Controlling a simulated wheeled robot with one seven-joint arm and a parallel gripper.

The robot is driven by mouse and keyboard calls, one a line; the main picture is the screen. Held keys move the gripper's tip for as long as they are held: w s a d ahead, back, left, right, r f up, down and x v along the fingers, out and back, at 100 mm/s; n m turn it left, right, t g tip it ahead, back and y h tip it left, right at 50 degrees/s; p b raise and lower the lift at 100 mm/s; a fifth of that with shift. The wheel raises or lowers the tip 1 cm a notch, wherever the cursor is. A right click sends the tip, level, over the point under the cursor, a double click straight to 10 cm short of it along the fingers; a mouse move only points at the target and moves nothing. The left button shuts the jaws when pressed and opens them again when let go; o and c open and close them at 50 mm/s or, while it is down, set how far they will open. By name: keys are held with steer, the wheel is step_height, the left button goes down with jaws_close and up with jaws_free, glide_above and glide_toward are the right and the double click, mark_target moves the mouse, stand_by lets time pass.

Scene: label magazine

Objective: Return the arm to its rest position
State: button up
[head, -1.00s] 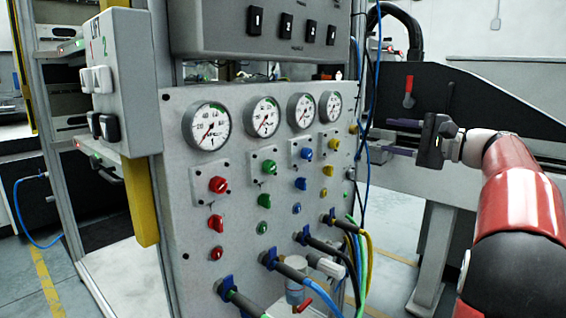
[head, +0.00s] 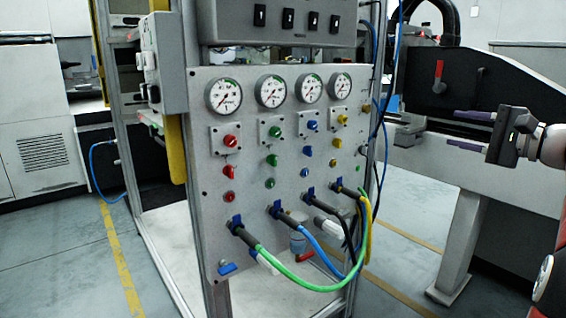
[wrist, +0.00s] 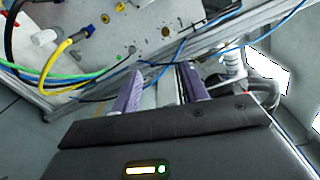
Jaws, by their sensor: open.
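My gripper (head: 462,130) is at the right of the head view, to the right of the grey control panel and apart from it. Its two purple-grey fingers point left and are spread, with nothing between them. In the wrist view the fingers (wrist: 160,90) stand apart over the panel's side and thin blue cables. My red and white arm shows only in part at the right edge of the head view; the rest is out of frame.
The control panel (head: 225,145) carries gauges (head: 225,95), coloured knobs and plugged hoses. A green hose (head: 300,283) loops out low in front. Blue cables (head: 383,130) hang at its right side. A dark and grey machine (head: 440,165) stands behind my gripper. Floor at the left is open.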

steer(key=s+a+f+n+g+h+p, duration=0.25)
steer(key=s+a+f, duration=0.3)
steer(key=a, duration=0.45)
steer(key=s+a+f+n+g+h+p, duration=0.15)
steer(key=s+a+f+n+g, duration=0.3)
steer(key=a, duration=0.65)
steer(key=s+f+n+h+p, duration=0.1)
steer(key=s+f+n+h, duration=0.2)
steer(key=s+f, duration=0.3)
steer(key=s+a+f+n+g+h+p, duration=0.1)
steer(key=s+f+n+h, duration=0.2)
steer(key=s+f, duration=0.4)
steer(key=s, duration=0.5)
steer(key=shift+s+a+n+h, duration=0.2)
steer(key=shift+n+h, duration=0.1)
steer(key=shift+h, duration=0.1)
